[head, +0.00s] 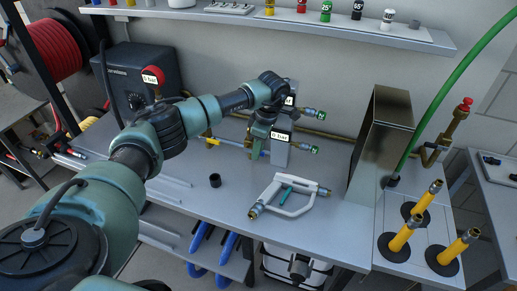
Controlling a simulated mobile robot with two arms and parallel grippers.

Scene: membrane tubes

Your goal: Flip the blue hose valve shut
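My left arm reaches over the bench to a grey upright manifold block (279,152) with "0 bar" labels. My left gripper (256,146) points down at the block's left side, and its fingertips are too small and too covered to show whether they are open or shut. A small blue part (264,153), perhaps the blue valve's handle, shows right beside the gripper. Whether they touch, and how the handle is turned, I cannot tell. A yellow part (212,141) lies on the pipe to the left. My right gripper is not in view.
A tall metal box (380,140) stands to the right, with a green hose (440,95) and yellow fittings (406,235) beyond. A shelf (340,27) runs above.

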